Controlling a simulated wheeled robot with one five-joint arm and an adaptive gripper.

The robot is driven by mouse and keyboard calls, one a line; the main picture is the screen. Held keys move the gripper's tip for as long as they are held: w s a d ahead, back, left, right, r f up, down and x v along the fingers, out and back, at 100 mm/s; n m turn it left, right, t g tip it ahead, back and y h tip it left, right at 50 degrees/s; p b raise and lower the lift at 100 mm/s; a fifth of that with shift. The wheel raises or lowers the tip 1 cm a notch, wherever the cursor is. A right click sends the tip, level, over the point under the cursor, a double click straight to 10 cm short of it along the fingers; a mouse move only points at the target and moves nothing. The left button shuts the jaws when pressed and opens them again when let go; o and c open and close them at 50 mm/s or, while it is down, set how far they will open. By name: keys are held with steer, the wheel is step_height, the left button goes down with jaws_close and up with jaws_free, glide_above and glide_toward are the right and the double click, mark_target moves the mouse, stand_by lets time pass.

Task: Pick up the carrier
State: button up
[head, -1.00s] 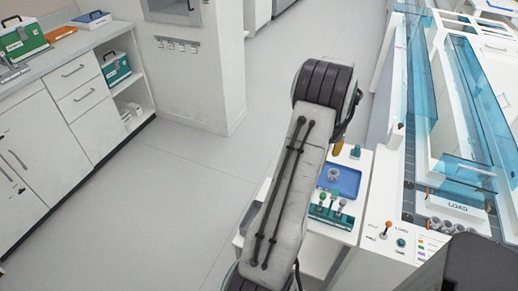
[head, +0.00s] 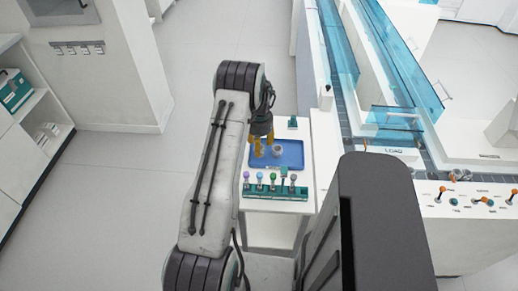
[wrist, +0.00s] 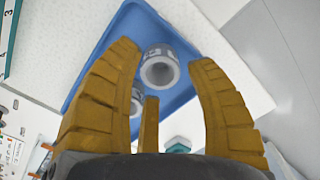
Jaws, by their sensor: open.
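A small grey cylindrical carrier (head: 278,150) with a round opening stands in the blue tray (head: 292,160). In the wrist view the carrier (wrist: 160,68) shows ahead, between and beyond my spread yellow fingers. A second grey ring-shaped piece (wrist: 137,103) is partly hidden behind my left finger in the wrist view. My gripper (head: 263,147) is open and empty, over the left part of the tray, just left of the carrier in the head view. I cannot tell whether a finger touches anything.
A rack (head: 275,190) with several coloured-top tubes stands in front of the tray on the white bench. A small green piece (head: 292,123) sits behind the tray. The track with blue clear covers (head: 390,55) runs along the right. Floor (head: 205,60) is clear at the left.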

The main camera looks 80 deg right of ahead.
steer(key=shift+f, duration=0.8)
steer(key=c, duration=0.7)
steer(key=shift+o, duration=0.2)
